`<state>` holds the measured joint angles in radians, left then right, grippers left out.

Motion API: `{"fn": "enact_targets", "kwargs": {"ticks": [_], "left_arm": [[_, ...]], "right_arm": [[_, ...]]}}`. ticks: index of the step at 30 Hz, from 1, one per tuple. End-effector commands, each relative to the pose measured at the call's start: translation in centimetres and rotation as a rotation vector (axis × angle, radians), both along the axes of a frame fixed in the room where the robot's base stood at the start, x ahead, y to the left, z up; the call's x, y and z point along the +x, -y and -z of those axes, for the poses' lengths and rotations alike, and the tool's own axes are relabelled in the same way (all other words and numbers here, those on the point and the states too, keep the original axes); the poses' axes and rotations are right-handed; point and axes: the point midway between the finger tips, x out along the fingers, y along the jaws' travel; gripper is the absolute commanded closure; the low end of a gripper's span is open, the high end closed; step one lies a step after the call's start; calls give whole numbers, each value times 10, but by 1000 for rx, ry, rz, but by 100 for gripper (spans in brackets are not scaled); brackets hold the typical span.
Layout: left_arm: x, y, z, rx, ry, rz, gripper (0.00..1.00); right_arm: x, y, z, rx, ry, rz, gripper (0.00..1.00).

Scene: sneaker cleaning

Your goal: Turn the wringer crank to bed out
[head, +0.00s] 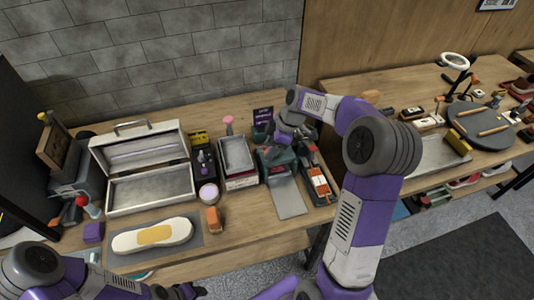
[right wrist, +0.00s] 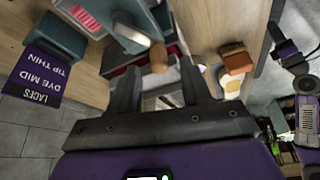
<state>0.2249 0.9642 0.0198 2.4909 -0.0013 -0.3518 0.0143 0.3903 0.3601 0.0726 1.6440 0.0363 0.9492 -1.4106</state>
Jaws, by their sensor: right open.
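The wringer (head: 277,158) is a dark green-grey machine on the bench, with a flat grey bed plate (head: 289,198) reaching toward the front edge. In the right wrist view a grey-teal body (right wrist: 118,22) carries a bar with a wooden crank knob (right wrist: 158,57). My right gripper (head: 283,143) is over the wringer in the head view and hides the crank. In the wrist view my right gripper (right wrist: 166,82) is open, with the knob just beyond and between its fingertips; I see no contact. My left gripper (head: 188,291) is low at the bottom edge, its jaws unclear.
A grey tray (head: 237,153) stands left of the wringer and an orange-topped device (head: 319,181) right of it. A purple sign (head: 263,116) stands behind. An open metal case (head: 150,190), a sole on a mat (head: 205,248) and an orange-brown brush (head: 213,219) lie further left.

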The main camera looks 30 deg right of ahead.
Motion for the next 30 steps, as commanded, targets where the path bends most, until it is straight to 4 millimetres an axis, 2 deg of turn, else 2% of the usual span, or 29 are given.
{"fn": "enact_targets", "kwargs": {"ticks": [3, 6, 16, 26, 30], "left_arm": [[0, 0, 3, 0, 0, 0, 51], [0, 0, 4, 0, 0, 0, 51], [0, 0, 4, 0, 0, 0, 51], [0, 0, 4, 0, 0, 0, 51], [0, 0, 4, 0, 0, 0, 51]], "right_arm": [[3, -6, 17, 1, -3, -1, 52], [5, -8, 24, 0, -1, 0, 52], [6, -10, 28, 0, 1, 0, 52], [6, -10, 28, 0, 1, 0, 100], [6, -10, 28, 0, 0, 1, 100]]}}
